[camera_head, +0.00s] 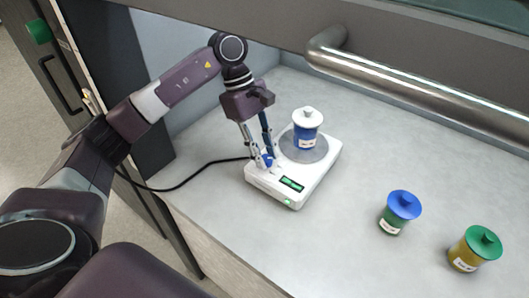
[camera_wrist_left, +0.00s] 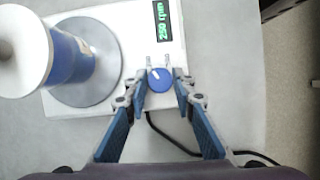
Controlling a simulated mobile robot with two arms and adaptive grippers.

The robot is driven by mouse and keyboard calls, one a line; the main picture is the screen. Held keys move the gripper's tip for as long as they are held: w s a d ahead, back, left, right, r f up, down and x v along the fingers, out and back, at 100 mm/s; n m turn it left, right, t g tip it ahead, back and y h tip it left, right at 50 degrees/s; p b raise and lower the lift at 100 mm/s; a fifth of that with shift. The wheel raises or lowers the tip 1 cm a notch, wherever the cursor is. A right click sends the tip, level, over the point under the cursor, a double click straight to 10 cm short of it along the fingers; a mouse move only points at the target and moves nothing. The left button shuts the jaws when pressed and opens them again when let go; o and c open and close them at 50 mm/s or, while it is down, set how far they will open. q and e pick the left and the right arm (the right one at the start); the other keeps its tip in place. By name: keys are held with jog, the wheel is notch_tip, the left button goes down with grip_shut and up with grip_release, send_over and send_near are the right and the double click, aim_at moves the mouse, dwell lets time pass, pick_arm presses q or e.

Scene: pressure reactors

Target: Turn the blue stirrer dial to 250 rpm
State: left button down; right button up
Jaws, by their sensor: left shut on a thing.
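The white stirrer plate (camera_head: 314,186) stands on the bench. Its blue dial (camera_wrist_left: 160,78) sits at the front left corner, with a white mark pointing up and to the left in the left wrist view. The dial shows partly behind the fingers in the head view (camera_head: 267,160). The green display (camera_wrist_left: 161,22) reads 250 rpm in the left wrist view. My left gripper (camera_head: 262,160) comes down from above with its fingertips on both sides of the dial, shut on it. A blue vessel with a white lid (camera_head: 307,130) stands on the round grey plate. My right gripper is not in view.
A green vessel with a blue lid (camera_head: 399,212) and a yellow vessel with a green lid (camera_head: 474,249) stand at the right on the bench. A black cable (camera_head: 190,182) runs left from the stirrer. A metal handle bar (camera_head: 420,88) crosses above the bench.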

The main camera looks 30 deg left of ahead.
pick_arm(q)
jog(key=c, duration=1.6)
grip_release()
jog(key=v, duration=1.2)
